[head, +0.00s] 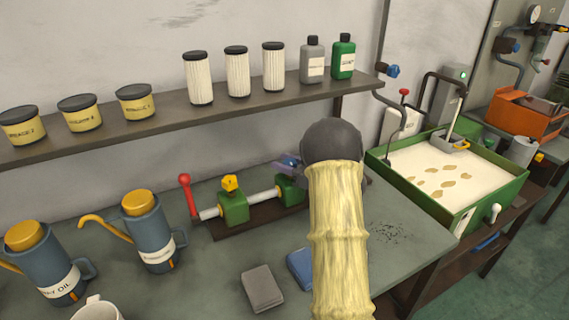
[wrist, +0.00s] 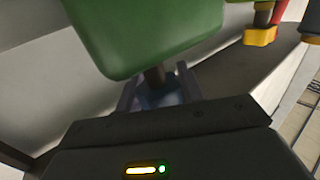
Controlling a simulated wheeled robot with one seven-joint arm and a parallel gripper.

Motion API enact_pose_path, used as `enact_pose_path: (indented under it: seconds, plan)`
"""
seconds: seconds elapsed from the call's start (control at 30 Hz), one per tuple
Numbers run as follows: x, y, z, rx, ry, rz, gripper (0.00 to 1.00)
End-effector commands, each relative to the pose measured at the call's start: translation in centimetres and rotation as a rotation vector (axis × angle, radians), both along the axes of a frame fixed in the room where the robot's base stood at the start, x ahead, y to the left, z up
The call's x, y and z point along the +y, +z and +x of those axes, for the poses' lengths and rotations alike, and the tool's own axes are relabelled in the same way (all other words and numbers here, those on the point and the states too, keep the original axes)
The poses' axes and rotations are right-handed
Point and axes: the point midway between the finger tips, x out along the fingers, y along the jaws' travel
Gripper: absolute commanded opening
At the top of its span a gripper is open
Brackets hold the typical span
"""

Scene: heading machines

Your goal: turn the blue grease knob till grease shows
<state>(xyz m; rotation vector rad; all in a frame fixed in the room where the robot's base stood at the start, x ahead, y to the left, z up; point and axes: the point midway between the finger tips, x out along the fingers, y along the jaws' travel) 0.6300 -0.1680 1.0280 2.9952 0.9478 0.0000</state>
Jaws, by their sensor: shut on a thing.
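The bench device has a left green block (head: 233,207) with a yellow knob (head: 230,183) on top, and a right green block (head: 291,189). A silver rod joins them, and a red lever (head: 188,194) stands at the left end. My gripper (head: 287,162) is at the top of the right block, partly hidden by my arm. In the wrist view my gripper (wrist: 158,92) is shut on the blue knob (wrist: 157,98), beside a dark stem from the green block (wrist: 150,35). The knob is mostly hidden between the fingers. I cannot make out any grease.
Two blue-grey oil cans (head: 150,240) stand left on the bench. A grey cloth (head: 262,288) and a blue cloth (head: 300,268) lie in front. A shelf (head: 170,127) with tubs, filters and bottles runs behind. A green tray (head: 490,205) of pale fluid stands right.

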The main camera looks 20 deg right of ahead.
Motion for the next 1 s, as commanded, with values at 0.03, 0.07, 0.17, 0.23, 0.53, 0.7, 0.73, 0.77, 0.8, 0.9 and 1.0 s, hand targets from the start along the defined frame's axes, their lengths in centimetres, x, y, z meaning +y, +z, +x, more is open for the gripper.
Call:
enact_pose_path:
  seconds: [0.03,0.07,0.17,0.23,0.53,0.7,0.73,0.77,0.8,0.9,1.0]
  plan:
    - [-0.1,0.0,0.0,-0.001,-0.001,-0.001,0.15]
    - [-0.1,0.0,0.0,-0.001,-0.001,-0.001,0.15]
    - [0.0,0.0,0.0,-0.001,-0.001,-0.001,0.54]
    - [0.0,0.0,0.0,-0.001,-0.001,-0.001,0.58]
    - [-0.2,0.0,-0.2,0.001,-0.002,-0.001,0.58]
    - [-1.1,-0.1,-1.5,0.001,-0.004,-0.001,0.58]
    - [-1.4,-0.1,-1.9,0.001,-0.005,0.0,0.58]
    - [-1.7,-0.1,-2.3,0.001,-0.005,0.0,0.58]
    - [-2.1,-0.1,-2.9,0.001,-0.005,-0.001,0.58]
    - [-3.3,-0.1,-4.5,0.0,-0.005,0.0,0.58]
    - [-4.4,-0.1,-6.1,0.0,-0.005,0.0,0.58]
